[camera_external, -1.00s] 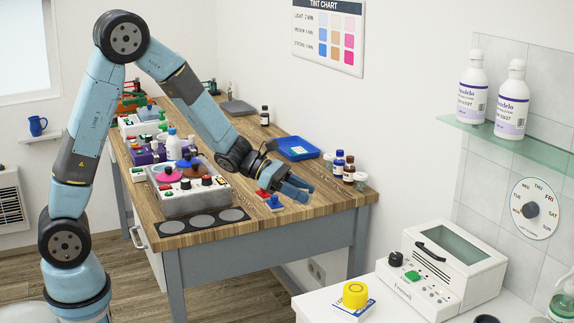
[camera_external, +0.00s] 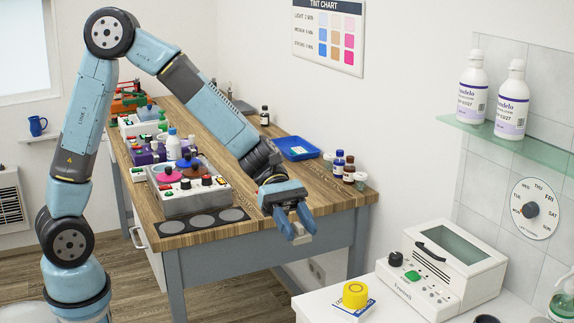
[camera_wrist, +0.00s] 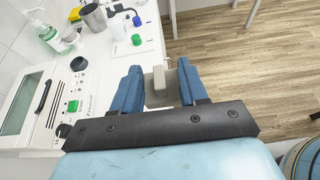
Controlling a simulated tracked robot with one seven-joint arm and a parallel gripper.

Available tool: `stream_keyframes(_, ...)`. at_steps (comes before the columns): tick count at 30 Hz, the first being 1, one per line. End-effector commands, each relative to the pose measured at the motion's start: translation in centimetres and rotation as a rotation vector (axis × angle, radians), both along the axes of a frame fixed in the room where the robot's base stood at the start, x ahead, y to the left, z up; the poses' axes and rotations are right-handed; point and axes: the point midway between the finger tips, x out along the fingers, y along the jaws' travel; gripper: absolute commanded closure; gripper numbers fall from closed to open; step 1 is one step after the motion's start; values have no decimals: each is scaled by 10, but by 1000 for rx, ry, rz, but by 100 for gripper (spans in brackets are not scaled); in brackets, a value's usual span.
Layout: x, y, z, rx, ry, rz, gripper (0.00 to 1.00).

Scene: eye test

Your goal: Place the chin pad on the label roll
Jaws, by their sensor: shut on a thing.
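In the wrist view the chin pad (camera_wrist: 161,84) sits between the two fingers of my gripper (camera_wrist: 158,88). A yellow roll, which I take as the label roll (camera_external: 355,294), lies on a blue and white box on the counter, right of and lower in the picture than my gripper. I cannot make it out in the wrist view.
A white machine (camera_external: 440,270) with knobs stands right of the roll on the counter (camera_external: 330,306). A dark cup (camera_external: 486,319) and a soap bottle (camera_external: 563,303) are near it. The wooden table (camera_external: 225,240) holds a grey control box (camera_external: 190,197). Floor shows between table and counter.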

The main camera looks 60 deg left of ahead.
Motion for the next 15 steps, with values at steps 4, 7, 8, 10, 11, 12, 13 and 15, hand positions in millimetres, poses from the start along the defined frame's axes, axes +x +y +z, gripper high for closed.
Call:
stream_keyframes(4, 21, -11, -11, -3, 2, 0, 85)
stream_keyframes(7, 36, -19, -18, -2, 1, 2, 85)
stream_keyframes(8, 40, -21, -20, -2, 3, 1, 85)
stream_keyframes(10, 50, -26, -26, -2, 2, 1, 85)
stream_keyframes(11, 54, -29, -28, -2, 3, 1, 85)
stream_keyframes(12, 61, -32, -31, -2, 1, 2, 85)
stream_keyframes(13, 65, -34, -33, -2, 3, 1, 85)
stream_keyframes(15, 74, -39, -40, -2, 3, 2, 85)
